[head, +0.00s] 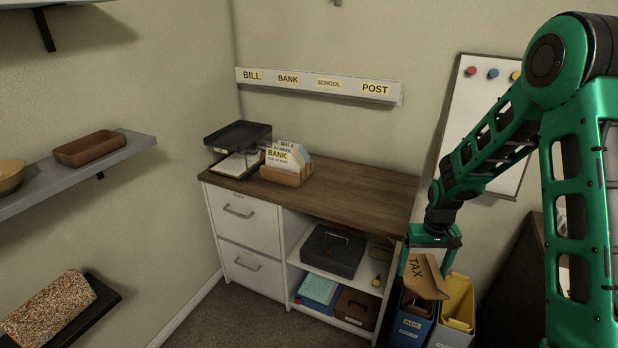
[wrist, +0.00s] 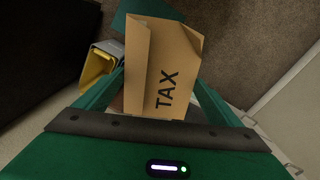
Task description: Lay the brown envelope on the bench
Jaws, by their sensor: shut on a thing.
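The brown envelope (head: 425,277), marked TAX, hangs tilted from my gripper (head: 431,246) in the head view. My gripper is shut on it, to the right of the bench and above the bins. In the wrist view the envelope (wrist: 163,68) fills the middle between my fingers (wrist: 160,100). The bench (head: 365,187) is a cabinet with a brown wooden top against the back wall. Its right part of the top is bare. The envelope is off to the right of the bench top and lower than it.
A rack of labelled cards (head: 285,165) and a black tray (head: 238,136) stand on the bench's left half. A blue bin (head: 410,328) and a grey bin with yellow inside (head: 457,310) stand right of the bench. A label rail (head: 318,84) runs along the wall above.

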